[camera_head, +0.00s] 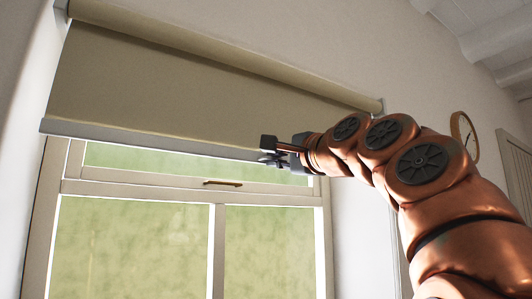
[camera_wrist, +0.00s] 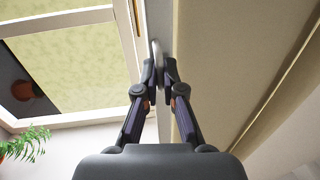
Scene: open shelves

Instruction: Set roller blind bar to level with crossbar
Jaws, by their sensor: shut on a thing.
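The beige roller blind (camera_head: 140,85) hangs partly lowered over the window, with a pale bar (camera_head: 120,137) along its bottom edge. The window's white crossbar (camera_head: 130,190) runs below it. The bar is above the crossbar, with a strip of green glass between them. My gripper (camera_head: 268,152) is at the right part of the bar, shut on it. In the wrist view the fingers (camera_wrist: 160,75) close on the bar (camera_wrist: 159,25), with blind fabric (camera_wrist: 220,60) to their right. The fingertips hide the gripped spot.
A brown window handle (camera_head: 222,183) sits at the crossbar, below and left of my gripper. A round clock (camera_head: 463,130) hangs on the wall at right. The wrist view shows a green plant (camera_wrist: 25,143) and a dark pot (camera_wrist: 22,90).

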